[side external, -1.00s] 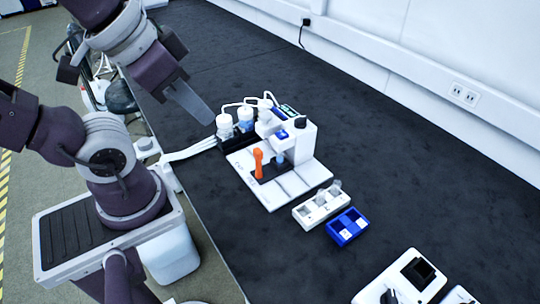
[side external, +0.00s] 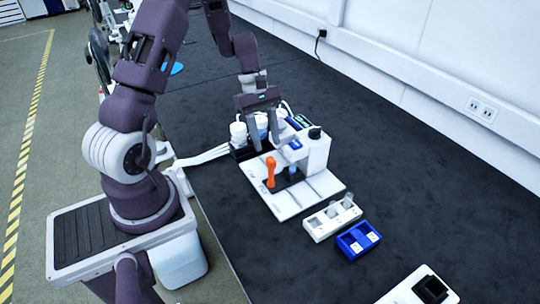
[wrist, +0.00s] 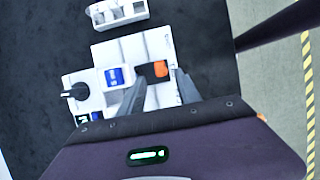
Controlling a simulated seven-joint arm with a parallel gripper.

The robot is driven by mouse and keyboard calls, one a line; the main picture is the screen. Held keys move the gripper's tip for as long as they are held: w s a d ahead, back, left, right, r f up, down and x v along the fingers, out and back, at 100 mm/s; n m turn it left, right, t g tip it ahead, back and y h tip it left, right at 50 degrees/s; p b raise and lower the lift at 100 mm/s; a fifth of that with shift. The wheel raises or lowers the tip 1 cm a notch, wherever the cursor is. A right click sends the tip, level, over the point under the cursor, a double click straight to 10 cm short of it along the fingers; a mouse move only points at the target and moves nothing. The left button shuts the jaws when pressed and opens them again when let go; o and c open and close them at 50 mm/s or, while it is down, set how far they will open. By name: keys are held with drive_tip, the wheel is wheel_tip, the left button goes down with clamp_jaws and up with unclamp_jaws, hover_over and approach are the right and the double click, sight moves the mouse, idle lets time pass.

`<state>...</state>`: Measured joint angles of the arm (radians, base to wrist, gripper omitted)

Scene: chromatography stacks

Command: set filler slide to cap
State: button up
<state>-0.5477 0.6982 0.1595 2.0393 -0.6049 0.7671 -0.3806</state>
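A white filler station (side external: 318,152) stands on the dark bench, with a white base plate (side external: 293,209) in front. An upright orange handle (side external: 270,172) stands on a dark strip (side external: 288,183) on the plate, with a small blue piece (side external: 292,171) beside it. I cannot tell which part is the slide or read its setting. My gripper (side external: 263,133) is above the station's rear left side, fingers pointing down, open and empty. In the wrist view, my gripper's fingers (wrist: 157,83) are apart, with the orange part (wrist: 154,69) showing between their tips; contact is not visible.
A white rack (side external: 322,226) with clear vials and a blue tray (side external: 358,240) lie in front of the plate. The dark bench (side external: 420,205) to the right is clear.

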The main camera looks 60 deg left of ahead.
sight(270, 158)
drive_tip(key=x, duration=0.5)
drive_tip(key=shift+f, duration=0.15)
drive_tip(key=shift+c, duration=0.2)
drive_tip(key=shift+d, duration=0.1)
clamp_jaws()
idle(0.9)
